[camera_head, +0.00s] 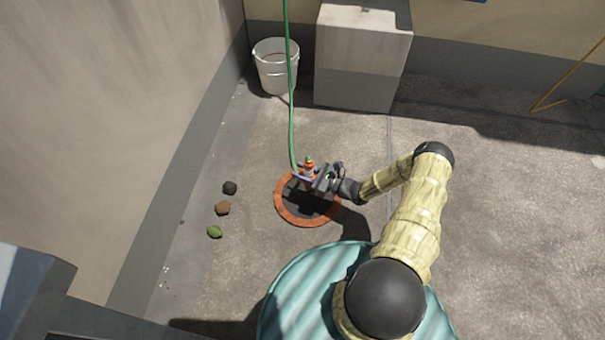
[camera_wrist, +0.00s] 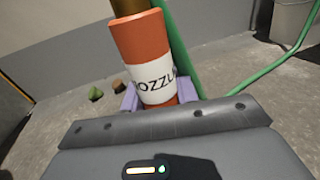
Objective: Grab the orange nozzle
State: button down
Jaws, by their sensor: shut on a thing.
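The orange nozzle (camera_wrist: 143,42) fills the middle of the wrist view, with a white label that reads partly as "NOZZL" and a brown part at its top. My gripper (camera_wrist: 160,97) is shut on it, with a purple finger on each side. In the head view the nozzle (camera_head: 309,168) shows small and upright between the fingers of my gripper (camera_head: 312,180), over a dark round area with an orange ring (camera_head: 283,209). I cannot tell whether the nozzle touches what is below it. A green hose (camera_head: 291,100) runs down close to the nozzle; their join is hidden.
A white bucket (camera_head: 276,68) and a concrete block (camera_head: 362,60) stand at the back. A dark lump (camera_head: 230,187), a brown lump (camera_head: 222,208) and a green lump (camera_head: 214,231) lie left of the ring.

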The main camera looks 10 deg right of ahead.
aim_at(308, 166)
jog(key=shift+r+p, duration=0.55)
jog(key=shift+r, duration=0.85)
